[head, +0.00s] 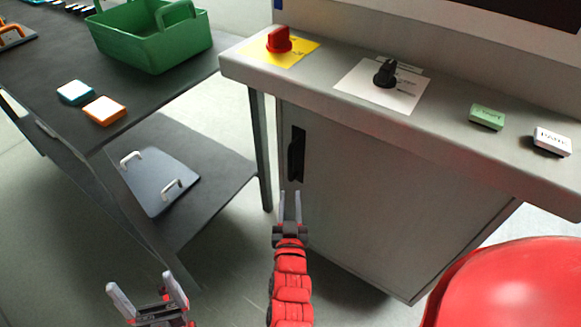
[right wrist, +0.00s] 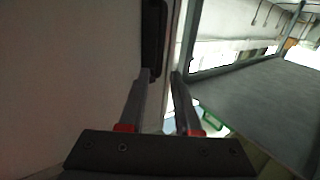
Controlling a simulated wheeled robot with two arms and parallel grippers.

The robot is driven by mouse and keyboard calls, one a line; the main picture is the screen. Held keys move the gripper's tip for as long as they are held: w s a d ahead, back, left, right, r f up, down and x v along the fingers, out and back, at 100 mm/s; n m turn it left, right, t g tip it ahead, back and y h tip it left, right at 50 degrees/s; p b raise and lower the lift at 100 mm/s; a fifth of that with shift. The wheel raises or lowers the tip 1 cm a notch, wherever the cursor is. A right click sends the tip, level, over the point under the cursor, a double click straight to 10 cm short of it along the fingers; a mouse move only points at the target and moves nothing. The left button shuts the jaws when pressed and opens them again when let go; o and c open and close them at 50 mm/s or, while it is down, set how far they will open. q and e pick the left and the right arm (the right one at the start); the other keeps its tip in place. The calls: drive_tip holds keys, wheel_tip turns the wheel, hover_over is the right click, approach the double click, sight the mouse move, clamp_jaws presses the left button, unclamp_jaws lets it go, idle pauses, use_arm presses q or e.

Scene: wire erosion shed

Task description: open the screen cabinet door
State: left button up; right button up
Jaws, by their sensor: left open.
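The grey screen cabinet door (head: 370,205) is below the control ledge and looks closed. Its black upright handle (head: 296,155) is in a dark recess near the door's left edge. My right gripper (head: 290,198) is open and points at the door just below the handle. In the right wrist view the handle (right wrist: 154,38) is beyond the fingertips, close to the left finger; I cannot tell if they touch. The gap between the fingers (right wrist: 162,78) looks empty. My left gripper (head: 147,290) is open and empty at the bottom left, away from the cabinet.
The ledge (head: 440,135) carries a red knob (head: 279,40), a black knob (head: 385,73), a green block (head: 487,117) and a white block (head: 552,142). A dark two-level table (head: 60,55) with a green basket (head: 150,45) stands left. A red rounded object (head: 515,285) is lower right.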

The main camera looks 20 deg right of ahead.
sight(291, 164)
drive_tip(key=b+x, duration=0.3)
drive_tip(key=x, duration=1)
drive_tip(key=shift+w+d+f, duration=0.1)
drive_tip(key=shift+w, duration=0.05)
clamp_jaws()
idle(0.8)
